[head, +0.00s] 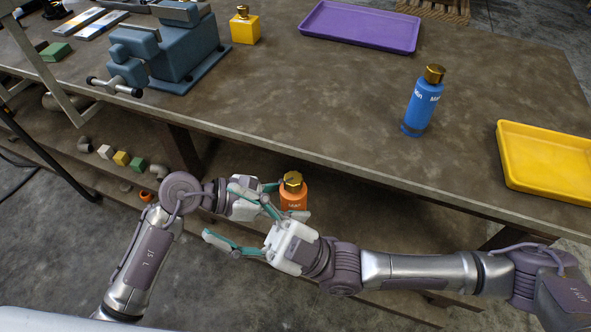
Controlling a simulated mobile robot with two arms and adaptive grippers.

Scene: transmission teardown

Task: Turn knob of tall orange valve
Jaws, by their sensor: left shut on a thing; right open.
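The tall orange valve (295,198), an orange body with a gold knob (292,180) on top, is roughly upright in front of the table's near edge. My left gripper (279,197) is shut on the valve from its left side; the exact finger contact is partly hidden. My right gripper (236,222) is open and empty. It is just below and in front of the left gripper, with its teal fingers pointing left and its palm covering the view below the valve.
The brown table (340,110) holds a blue bottle-shaped valve (421,103), a short yellow valve (244,27), a blue-grey vise (170,50), a purple tray (360,28) and a yellow tray (545,160). Small blocks (122,158) and pipe pieces lie on the lower shelf. The table's middle is clear.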

